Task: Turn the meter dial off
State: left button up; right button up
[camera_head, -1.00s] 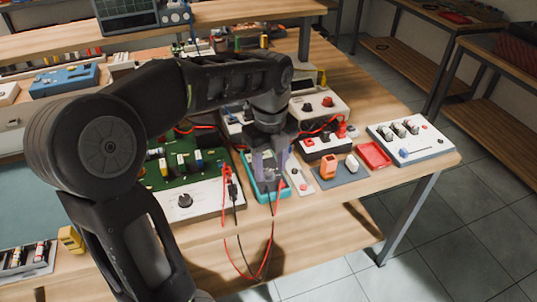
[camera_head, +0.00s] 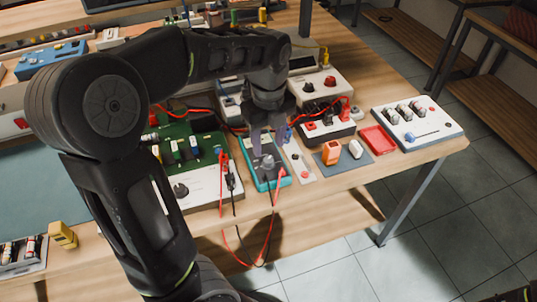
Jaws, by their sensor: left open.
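The teal multimeter (camera_head: 257,178) lies on the table near the front edge, with its grey round dial (camera_head: 268,162) on its face. A red lead and a black lead are plugged in at its near end and hang over the edge. My left gripper (camera_head: 266,148) points down over the meter, its two fingers apart, one on each side of the dial. Whether the fingers touch the dial cannot be told. The meter's far end and display are hidden behind the gripper. My right gripper is not in view.
A green circuit board (camera_head: 190,148) with a white panel stands left of the meter. A narrow white switch plate (camera_head: 298,160) is close on its right. Further right are an orange block (camera_head: 331,152), a red tray (camera_head: 378,139) and a white switch box (camera_head: 417,122).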

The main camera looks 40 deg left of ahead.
aim_at(269, 160)
pick_arm(q)
notch_tip(269, 160, down, 5)
jog(key=shift+f, duration=0.15)
grip_shut()
dwell(0.6)
